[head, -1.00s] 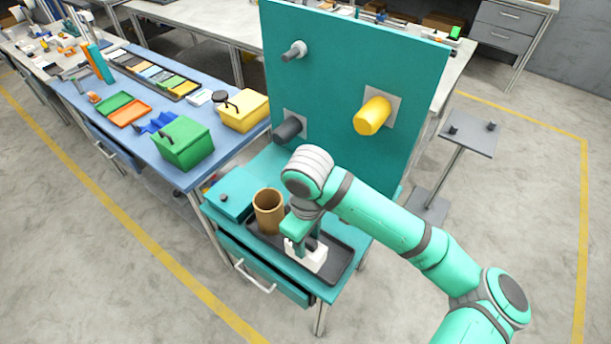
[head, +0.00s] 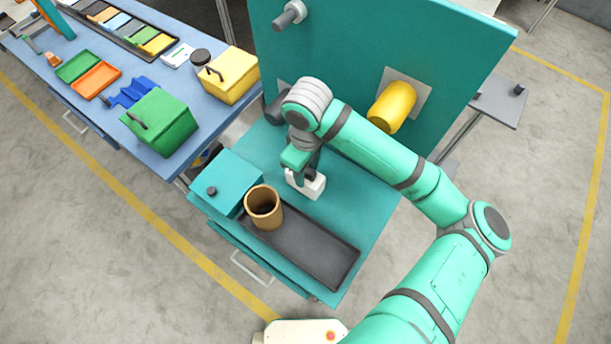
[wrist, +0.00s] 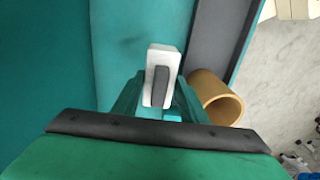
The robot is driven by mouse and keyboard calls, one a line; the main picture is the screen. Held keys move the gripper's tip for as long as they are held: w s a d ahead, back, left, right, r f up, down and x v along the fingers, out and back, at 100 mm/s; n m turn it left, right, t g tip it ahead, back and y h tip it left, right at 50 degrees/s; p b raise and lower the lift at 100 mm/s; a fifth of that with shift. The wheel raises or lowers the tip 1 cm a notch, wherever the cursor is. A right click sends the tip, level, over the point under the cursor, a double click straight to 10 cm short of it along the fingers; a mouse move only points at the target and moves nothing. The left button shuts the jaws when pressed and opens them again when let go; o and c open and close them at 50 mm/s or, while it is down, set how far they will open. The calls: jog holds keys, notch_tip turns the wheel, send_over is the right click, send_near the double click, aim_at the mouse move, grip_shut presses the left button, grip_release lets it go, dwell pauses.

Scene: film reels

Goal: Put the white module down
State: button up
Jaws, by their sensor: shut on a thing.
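The white module (head: 309,187) is a small white block between the fingers of my gripper (head: 305,176), which is shut on it. In the head view it is over the bare teal tabletop behind the black tray (head: 318,248). In the wrist view the white module (wrist: 161,62) stands out between the fingers, with a dark grey strip on its near face. The teal surface lies beyond it. I cannot tell whether its underside touches the tabletop. My arm hides part of its top.
A brown cup (head: 263,207) stands at the tray's left end, beside a teal box (head: 226,182) with a dark knob. A teal upright panel with a yellow peg (head: 391,106) and grey pegs rises behind. The tabletop right of the module is clear.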

aim_at(307, 183)
jog(key=shift+s+f, duration=0.2)
jog(key=shift+f, duration=3.1)
jog(key=o, duration=1.2)
jog(key=shift+f, duration=0.15)
